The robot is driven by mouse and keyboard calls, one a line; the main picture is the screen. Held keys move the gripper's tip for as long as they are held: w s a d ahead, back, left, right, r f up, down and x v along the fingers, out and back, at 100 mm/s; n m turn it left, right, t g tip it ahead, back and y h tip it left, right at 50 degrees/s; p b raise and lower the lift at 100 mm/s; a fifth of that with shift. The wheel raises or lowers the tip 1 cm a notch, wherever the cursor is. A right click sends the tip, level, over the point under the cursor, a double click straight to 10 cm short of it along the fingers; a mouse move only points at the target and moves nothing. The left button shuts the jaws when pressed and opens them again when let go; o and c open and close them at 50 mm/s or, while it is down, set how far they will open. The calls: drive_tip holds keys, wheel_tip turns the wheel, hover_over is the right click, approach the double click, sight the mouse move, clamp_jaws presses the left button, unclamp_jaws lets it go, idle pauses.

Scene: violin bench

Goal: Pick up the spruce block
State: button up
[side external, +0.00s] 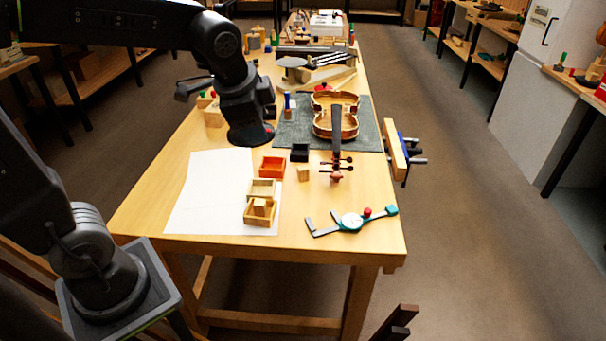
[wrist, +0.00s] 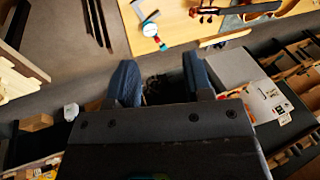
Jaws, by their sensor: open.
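Several small pale wood pieces show in the side external view, and I cannot tell for sure which is the spruce block. One pale block (side external: 304,173) stands alone on the bench, right of the orange tray. Another pale piece (side external: 260,206) sits in the near part of the wooden tray (side external: 249,219). In the wrist view my gripper (wrist: 161,82) is open, its two dark fingers apart with no held object visible between them. In the side view my arm's dark end is above and behind the trays; its fingertips cannot be made out. Neither pale piece is recognisable in the wrist view.
An orange tray (side external: 272,168) and black box (side external: 299,152) stand near the pale block. A violin (side external: 335,117) lies on a grey mat (side external: 367,130), its neck toward the trays. A caliper (side external: 352,221) lies at the near right. White paper (side external: 205,195) covers the left; its middle is clear.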

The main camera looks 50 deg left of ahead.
drive_tip(key=w+a+f+m+g+y, duration=0.1)
drive_tip(key=w+a+f+m, duration=0.15)
drive_tip(key=w, duration=0.25)
drive_tip(key=w+a+f+m, duration=0.1)
drive_tip(key=w+f+m, duration=0.15)
drive_tip(key=w, duration=0.25)
drive_tip(key=m+g+y, duration=0.2)
drive_tip(key=m, duration=0.8)
approach(303, 168)
drive_tip(key=x, duration=0.4)
drive_tip(key=shift+s+a+f, duration=0.1)
drive_tip(key=shift+f, duration=0.3)
drive_tip(key=shift+w+x, duration=0.2)
drive_tip(key=shift+x, duration=2.75)
drive_tip(key=shift+r, duration=0.1)
drive_tip(key=c, duration=0.7)
drive_tip(key=shift+r, duration=0.1)
